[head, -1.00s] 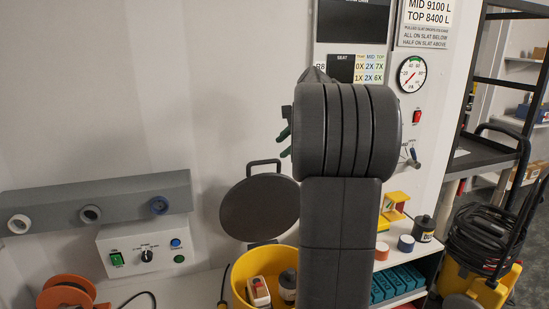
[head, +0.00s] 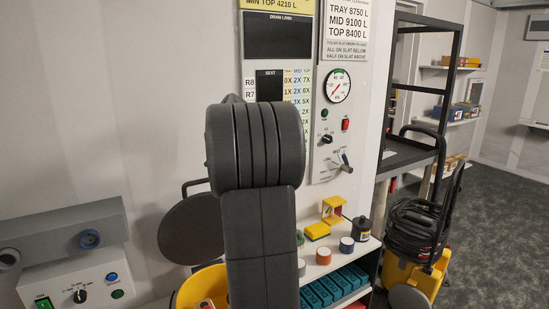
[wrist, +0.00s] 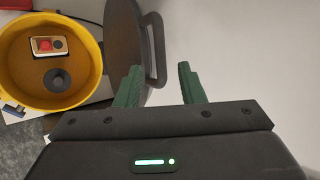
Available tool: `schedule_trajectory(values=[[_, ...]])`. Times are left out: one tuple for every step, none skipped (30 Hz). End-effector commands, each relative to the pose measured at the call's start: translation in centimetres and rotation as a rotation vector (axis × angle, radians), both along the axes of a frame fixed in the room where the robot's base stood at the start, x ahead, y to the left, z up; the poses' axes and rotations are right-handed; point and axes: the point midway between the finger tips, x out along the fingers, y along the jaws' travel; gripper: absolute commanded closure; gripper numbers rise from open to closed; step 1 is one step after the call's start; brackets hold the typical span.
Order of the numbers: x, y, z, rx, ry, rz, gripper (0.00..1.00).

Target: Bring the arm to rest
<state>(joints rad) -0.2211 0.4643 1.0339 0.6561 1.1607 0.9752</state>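The arm covers part of the wall panel and part of the yellow bucket (head: 185,294).
The bucket (wrist: 87,93) and its dark round lid (wrist: 123,45) are left of my fingers. Right of my arm are a shelf with teal boxes (head: 332,287), a gauge (head: 337,86), a lever (head: 344,158), a black rack (head: 407,155) and a yellow vacuum (head: 412,255). Open floor lies far right.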

Motion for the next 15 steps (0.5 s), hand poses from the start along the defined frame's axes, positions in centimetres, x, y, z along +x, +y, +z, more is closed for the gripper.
schedule_trajectory(values=[[0.3, 0.8, -0.7, -0.001, 0.004, 0.003, 0.64], [0.5, 1.2, -1.0, -0.002, 0.003, 0.003, 0.64], [0.7, 1.7, -1.6, -0.001, 0.002, 0.003, 0.64], [0.9, 2.0, -2.0, -0.002, 0.003, 0.002, 0.64], [1.1, 2.4, -2.4, -0.001, 0.002, 0.003, 0.64], [1.3, 2.9, -2.9, -0.002, 0.003, 0.003, 0.64], [1.5, 3.2, -3.3, -0.001, 0.002, 0.002, 0.64], [1.7, 3.5, -3.7, -0.001, 0.002, 0.002, 0.64], [1.9, 3.9, -4.1, -0.001, 0.002, 0.002, 0.64], [2.0, 4.2, -4.4, -0.001, 0.002, 0.001, 0.64], [2.1, 4.5, -4.7, -0.001, 0.002, 0.001, 0.64], [2.3, 4.8, -5.0, -0.001, 0.002, 0.001, 0.64], [2.4, 5.0, -5.2, 0.0, 0.001, 0.001, 0.64], [2.5, 5.1, -5.4, 0.0, 0.0, 0.0, 0.64], [2.6, 5.3, -5.6, 0.0, 0.0, 0.0, 0.64]])
